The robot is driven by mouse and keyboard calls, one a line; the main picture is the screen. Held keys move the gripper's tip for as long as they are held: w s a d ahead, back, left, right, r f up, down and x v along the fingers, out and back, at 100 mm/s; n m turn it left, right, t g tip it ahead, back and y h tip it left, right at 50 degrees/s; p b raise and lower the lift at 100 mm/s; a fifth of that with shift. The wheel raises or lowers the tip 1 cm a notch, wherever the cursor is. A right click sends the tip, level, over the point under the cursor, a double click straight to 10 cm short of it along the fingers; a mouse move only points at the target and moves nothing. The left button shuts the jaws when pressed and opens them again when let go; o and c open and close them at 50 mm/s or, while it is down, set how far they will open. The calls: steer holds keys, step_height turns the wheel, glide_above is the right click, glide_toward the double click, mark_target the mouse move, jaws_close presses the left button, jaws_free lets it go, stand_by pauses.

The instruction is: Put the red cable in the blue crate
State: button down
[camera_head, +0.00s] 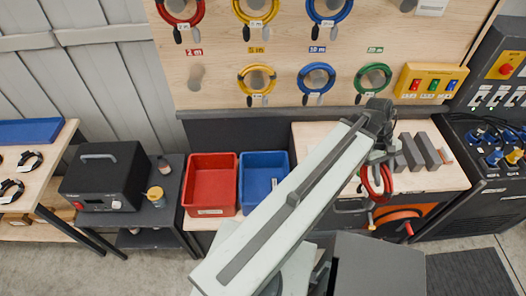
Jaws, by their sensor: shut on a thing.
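The red cable (387,186) is a coiled loop hanging below my gripper (381,160), in front of the wooden workbench at the right. My gripper is shut on the cable; its fingers are small and partly hidden by my arm. The blue crate (264,157) stands on the bench left of my arm, well to the left of the gripper. My arm hides the crate's lower right side. A small pale patch shows inside it.
A red crate (211,159) adjoins the blue one on its left. Grey blocks (427,150) stand on the bench right of my gripper. A pegboard (330,45) with coiled red, yellow, blue and green cables is behind. A black box (104,178) stands at the left.

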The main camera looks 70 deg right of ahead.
steer(key=shift+s+a, duration=0.15)
steer(key=shift+s, duration=0.2)
steer(key=w+d+f+n+h+b, duration=0.1)
steer(key=w+d+f+n+b, duration=0.3)
steer(key=w, duration=0.7)
steer(key=w+d+f+n+h+b, duration=0.1)
steer(key=w+d+f+n+b, duration=0.3)
steer(key=w, duration=0.7)
steer(key=w+d+f+n+h+b, duration=0.1)
steer(key=w+d+f+n+b, duration=0.25)
steer(key=w, duration=0.75)
steer(key=w+f+n+b, duration=0.4)
steer(key=w+f+b, duration=0.2)
steer(key=w, duration=0.6)
steer(key=shift+a+f, duration=0.25)
steer(key=shift+f, duration=0.05)
steer(key=shift+f+n, duration=0.15)
steer(key=shift+n, duration=0.1)
step_height(320, 180, down, 17)
steer(key=b, duration=1.7)
steer(key=shift+f+b, duration=2.1)
steer(key=shift+b, duration=0.2)
